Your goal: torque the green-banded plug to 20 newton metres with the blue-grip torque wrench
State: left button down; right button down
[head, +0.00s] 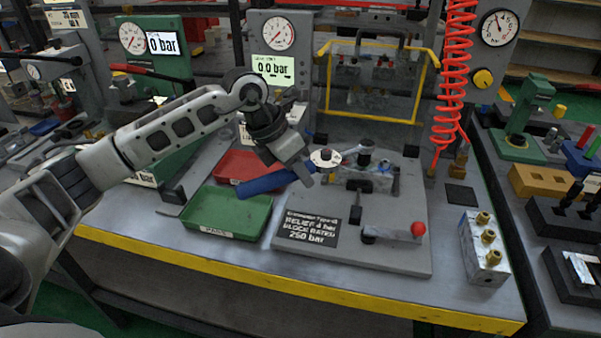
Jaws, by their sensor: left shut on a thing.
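My left gripper (297,168) is shut on the blue-grip torque wrench. The wrench's blue grip (262,184) sticks out to the left, in front of the red tray. A round white dial (325,158) shows just right of the gripper; I cannot tell whether it is part of the wrench. A metal valve block (381,181) sits in the fixture on the grey base plate (400,258), with dark round parts above it. I cannot make out a green band on any plug, and the wrench's head end is unclear against the fixture. My right gripper is not in view.
A green tray (221,233) and a red tray (226,162) lie left of the plate. A red-knobbed lever (418,229) is at its front. A block with brass fittings (484,252) stands right. A yellow-framed guard (420,95) and a red coiled hose (452,90) are behind.

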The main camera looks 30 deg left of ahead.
pick_arm(q)
jog(key=shift+w+a+m, duration=0.5)
jog(key=shift+a+m, duration=0.1)
jog(key=shift+a, duration=0.15)
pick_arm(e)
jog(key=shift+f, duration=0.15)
pick_arm(q)
jog(key=shift+r, duration=0.1)
jog(key=shift+w+a+m+g+h+b, duration=0.3)
jog(key=shift+w+a+m+g, duration=0.1)
jog(key=shift+w+a+m, duration=0.4)
jog(key=shift+a+m, duration=0.1)
jog(key=shift+a, duration=0.05)
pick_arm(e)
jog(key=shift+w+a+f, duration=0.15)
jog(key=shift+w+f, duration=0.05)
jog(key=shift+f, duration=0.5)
